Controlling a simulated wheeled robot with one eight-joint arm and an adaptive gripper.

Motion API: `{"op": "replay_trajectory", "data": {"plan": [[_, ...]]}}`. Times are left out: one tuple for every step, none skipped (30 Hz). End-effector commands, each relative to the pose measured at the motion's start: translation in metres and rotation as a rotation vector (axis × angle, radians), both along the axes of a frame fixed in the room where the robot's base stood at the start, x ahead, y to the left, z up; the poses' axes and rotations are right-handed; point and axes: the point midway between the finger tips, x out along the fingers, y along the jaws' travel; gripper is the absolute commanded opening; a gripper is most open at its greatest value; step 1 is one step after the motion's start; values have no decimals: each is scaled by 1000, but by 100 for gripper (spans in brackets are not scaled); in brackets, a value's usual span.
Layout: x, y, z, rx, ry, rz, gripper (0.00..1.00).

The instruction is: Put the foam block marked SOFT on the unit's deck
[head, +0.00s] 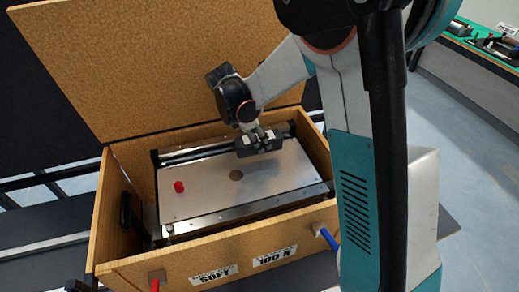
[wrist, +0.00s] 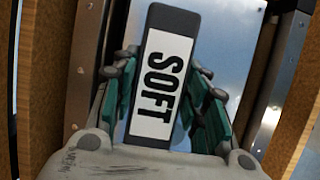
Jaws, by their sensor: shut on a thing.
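The foam block (wrist: 166,25) is dark grey with a white SOFT label and fills the middle of the wrist view. My gripper (wrist: 165,95) is shut on it, with teal fingers on both sides. In the head view my gripper (head: 259,137) holds the dark block (head: 246,149) over the far part of the unit's deck (head: 215,190). The deck is a flat silver plate inside an open wooden case. I cannot tell whether the block touches the deck.
The wooden case (head: 120,220) has walls around the unit and its lid (head: 150,60) stands open behind. Its front wall bears SOFT (head: 213,276) and 100 N (head: 275,257) labels. A roller (head: 195,152) runs along the deck's far edge. The near deck is clear.

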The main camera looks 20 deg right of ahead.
Motion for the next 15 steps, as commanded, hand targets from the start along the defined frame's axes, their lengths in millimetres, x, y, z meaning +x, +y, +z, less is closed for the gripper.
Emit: {"op": "replay_trajectory", "data": {"plan": [[0,0,-4,0,0,0,13],[0,0,-8,0,0,0,13],[0,0,-13,0,0,0,13],[0,0,-18,0,0,0,13],[0,0,-23,0,0,0,13],[0,0,-29,0,0,0,13],[0,0,-34,0,0,0,13],[0,0,-37,0,0,0,13],[0,0,-40,0,0,0,13],[0,0,-41,0,0,0,13],[0,0,-42,0,0,0,13],[0,0,-41,0,0,0,13],[0,0,-41,0,0,0,13],[0,0,-41,0,0,0,13],[0,0,-40,0,0,0,13]]}}
